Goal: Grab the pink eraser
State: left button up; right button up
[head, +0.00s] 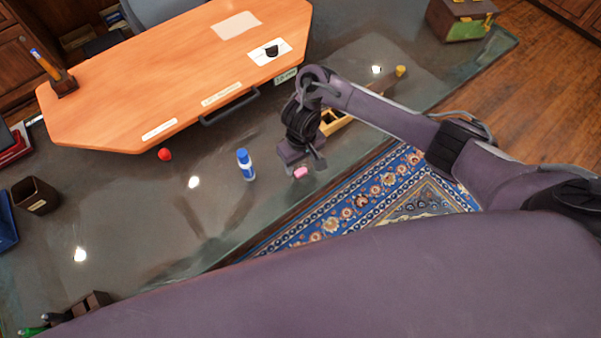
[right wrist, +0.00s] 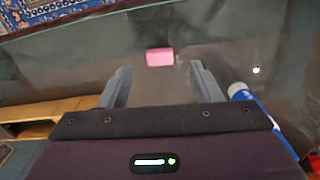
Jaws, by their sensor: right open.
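The pink eraser (head: 300,172) lies on the dark glossy desk top near its front edge, beside the rug side. In the right wrist view the pink eraser (right wrist: 160,57) lies flat ahead of the fingertips, roughly centred between them. My right gripper (head: 304,163) is just above and beside the eraser in the head view. In the right wrist view my right gripper (right wrist: 158,78) is open, its two grey fingers apart with nothing between them. My left gripper is not in view.
A red ball (head: 165,154), a wooden tray (head: 336,124) and an orange raised board (head: 170,75) are around.

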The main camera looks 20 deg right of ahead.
aim_at(301, 171)
notch_tip(301, 171, down, 5)
jog(key=shift+w+r, duration=0.15)
jog(key=c, duration=1.1)
jog(key=shift+o, duration=0.2)
jog(key=shift+r, duration=0.15)
